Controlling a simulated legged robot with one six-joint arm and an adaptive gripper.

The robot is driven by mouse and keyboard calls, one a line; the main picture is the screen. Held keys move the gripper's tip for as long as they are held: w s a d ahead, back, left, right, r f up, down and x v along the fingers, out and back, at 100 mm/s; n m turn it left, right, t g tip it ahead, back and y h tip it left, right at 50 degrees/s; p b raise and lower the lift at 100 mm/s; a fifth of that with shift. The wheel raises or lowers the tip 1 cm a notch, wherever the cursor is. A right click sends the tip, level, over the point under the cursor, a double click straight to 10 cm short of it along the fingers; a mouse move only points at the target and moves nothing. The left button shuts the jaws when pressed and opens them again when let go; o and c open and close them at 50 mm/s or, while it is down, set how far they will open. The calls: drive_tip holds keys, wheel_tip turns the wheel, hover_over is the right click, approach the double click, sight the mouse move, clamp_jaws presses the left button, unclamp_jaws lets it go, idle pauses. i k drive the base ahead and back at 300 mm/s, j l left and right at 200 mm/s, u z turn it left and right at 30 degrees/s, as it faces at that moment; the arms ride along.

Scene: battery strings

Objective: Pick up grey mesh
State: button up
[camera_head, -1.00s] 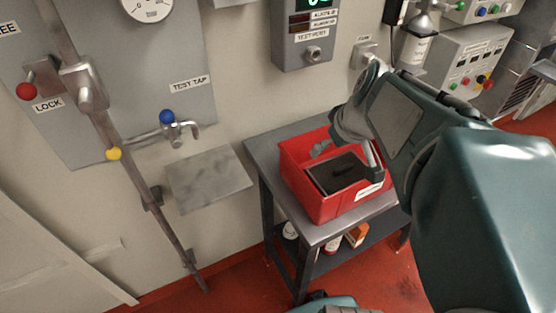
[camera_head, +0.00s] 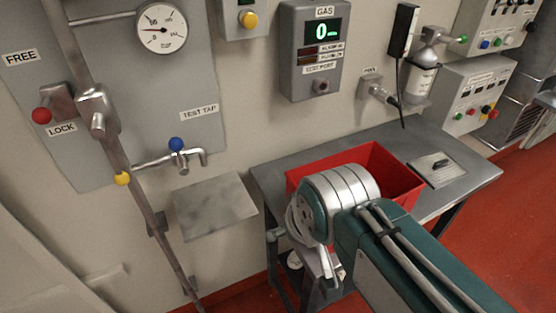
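The red bin (camera_head: 375,160) stands on the grey table, and my arm covers its near side and most of its inside. No mesh shows in the part of the bin that I can see. A flat light grey plate with a dark handle (camera_head: 430,172) lies on the table right of the bin; I cannot tell whether it is mesh. My arm comes in from the lower right, with its silver-banded joint in front of the bin. I cannot make out my gripper's fingers behind and below this joint.
The grey table (camera_head: 478,172) has free room at its right end. A gas box (camera_head: 314,60), a tap with a blue knob (camera_head: 176,145) and a small grey wall shelf (camera_head: 214,208) are on the wall. A black cable (camera_head: 402,100) hangs above the table.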

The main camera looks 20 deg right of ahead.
sight(438, 169)
drive_tip(key=k+l+z, duration=0.15)
drive_tip(key=l+z, duration=0.55)
drive_tip(key=k+l+z, duration=0.1)
drive_tip(key=l+z, duration=0.25)
drive_tip(key=i+j+z, duration=0.1)
drive_tip(key=z, duration=0.15)
drive_tip(key=i+l+u, duration=0.1)
drive_tip(key=i+l, duration=0.15)
drive_tip(key=i+l+u, duration=0.1)
drive_tip(key=i+l, duration=0.15)
drive_tip(key=l, duration=0.25)
drive_tip(key=i+l+u, duration=0.1)
drive_tip(key=l, duration=0.3)
drive_tip(key=i, duration=0.1)
